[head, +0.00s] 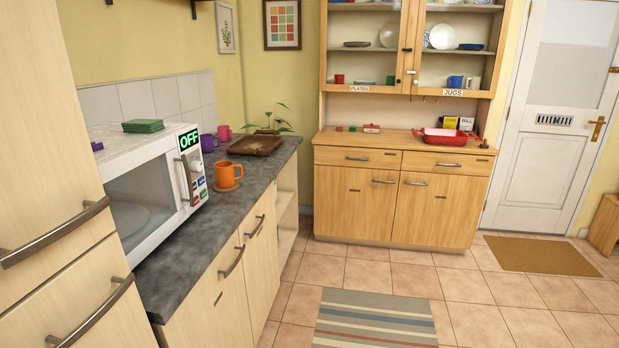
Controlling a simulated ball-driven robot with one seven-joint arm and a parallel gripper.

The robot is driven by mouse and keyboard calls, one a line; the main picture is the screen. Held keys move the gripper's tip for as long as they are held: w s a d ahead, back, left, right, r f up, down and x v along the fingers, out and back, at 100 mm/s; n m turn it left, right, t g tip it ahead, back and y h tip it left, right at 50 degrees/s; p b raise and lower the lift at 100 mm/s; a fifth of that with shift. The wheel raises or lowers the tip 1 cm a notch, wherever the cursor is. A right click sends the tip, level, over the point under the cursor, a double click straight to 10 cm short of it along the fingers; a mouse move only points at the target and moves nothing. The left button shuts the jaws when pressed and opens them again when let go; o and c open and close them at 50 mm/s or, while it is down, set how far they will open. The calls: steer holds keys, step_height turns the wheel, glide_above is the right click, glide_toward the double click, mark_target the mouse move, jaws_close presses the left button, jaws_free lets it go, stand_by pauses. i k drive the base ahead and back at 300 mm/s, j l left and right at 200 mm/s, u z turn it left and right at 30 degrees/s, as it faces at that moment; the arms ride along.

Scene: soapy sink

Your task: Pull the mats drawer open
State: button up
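The wooden dresser (402,150) at the back has two drawers side by side under its top. The left drawer (335,157) and the right drawer (425,163) both look shut, each with a metal bow handle. I see no readable label on either, so I cannot tell which is the mats drawer. My gripper is not in view.
A worktop (215,225) with a microwave (145,188), an orange mug (226,174) and a brown tray (256,144) runs along the left. A red dish (444,137) stands on the dresser top. A striped rug (374,320) lies on open tiled floor before the dresser.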

mark_target(386, 159)
steer(key=i, duration=3.15)
steer(key=i+l, duration=0.1)
steer(key=i, duration=1.45)
steer(key=j+u, duration=0.05)
steer(key=j, duration=0.05)
